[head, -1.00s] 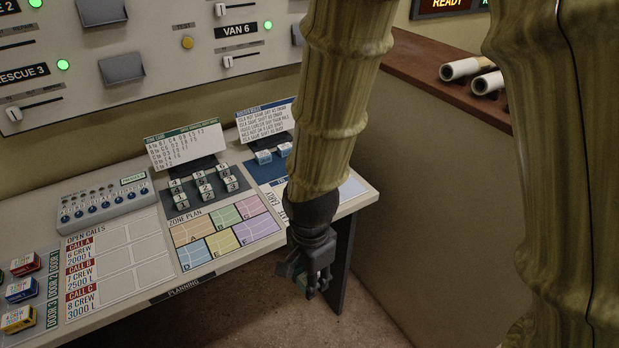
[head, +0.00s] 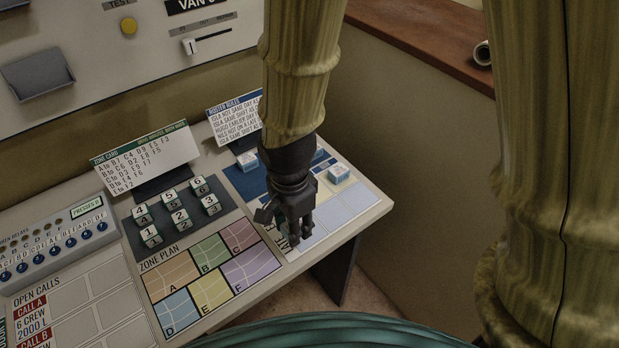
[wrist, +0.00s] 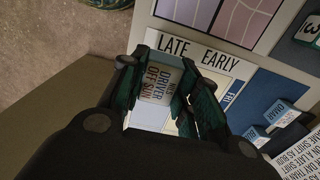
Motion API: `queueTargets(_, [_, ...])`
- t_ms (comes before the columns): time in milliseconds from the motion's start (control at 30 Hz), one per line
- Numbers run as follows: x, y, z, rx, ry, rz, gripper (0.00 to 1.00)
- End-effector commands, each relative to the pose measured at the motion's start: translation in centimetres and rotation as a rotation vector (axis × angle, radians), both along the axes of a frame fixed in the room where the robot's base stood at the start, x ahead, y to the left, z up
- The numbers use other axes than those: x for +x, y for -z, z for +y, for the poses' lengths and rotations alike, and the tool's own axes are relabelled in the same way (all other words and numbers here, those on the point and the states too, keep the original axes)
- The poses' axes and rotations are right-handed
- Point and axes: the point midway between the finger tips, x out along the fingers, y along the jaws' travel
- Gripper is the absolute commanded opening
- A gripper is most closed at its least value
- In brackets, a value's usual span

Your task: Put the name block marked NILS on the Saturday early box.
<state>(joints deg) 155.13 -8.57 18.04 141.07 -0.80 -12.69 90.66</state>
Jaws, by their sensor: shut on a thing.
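In the wrist view, my gripper (wrist: 165,85) is shut on a pale name block (wrist: 158,84). In the head view, my gripper (head: 297,232) points down over the near left part of the roster board (head: 345,208), and the held block is hard to make out. The LATE and EARLY headings (wrist: 200,50) and a blue FRI label (wrist: 231,98) show in the wrist view. The Saturday early box cannot be singled out; my fingers and wrist cover part of the board.
A blue-and-white block (head: 338,173) sits at the board's far right. Another block (head: 247,160) sits on the blue area below the roster rules card (head: 232,118). Numbered blocks (head: 180,215) and the zone plan (head: 210,275) lie to the left. The desk ends at the right.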

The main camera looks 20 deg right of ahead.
Motion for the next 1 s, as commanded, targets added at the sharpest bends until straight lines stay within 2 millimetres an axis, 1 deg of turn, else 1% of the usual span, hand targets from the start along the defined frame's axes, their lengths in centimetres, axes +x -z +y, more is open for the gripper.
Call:
queueTargets(167, [3.0,0.2,-1.6,0.003,0.000,0.003,0.12])
queueTargets(600, [10.4,1.0,-6.5,0.002,0.002,0.002,0.12])
queueTargets(700, [11.7,1.2,-7.4,0.001,0.001,0.003,0.12])
queueTargets(833, [12.8,1.4,-8.1,0.000,0.001,0.002,0.12])
queueTargets(1000, [13.1,1.7,-8.4,-0.001,0.002,0.003,0.12])
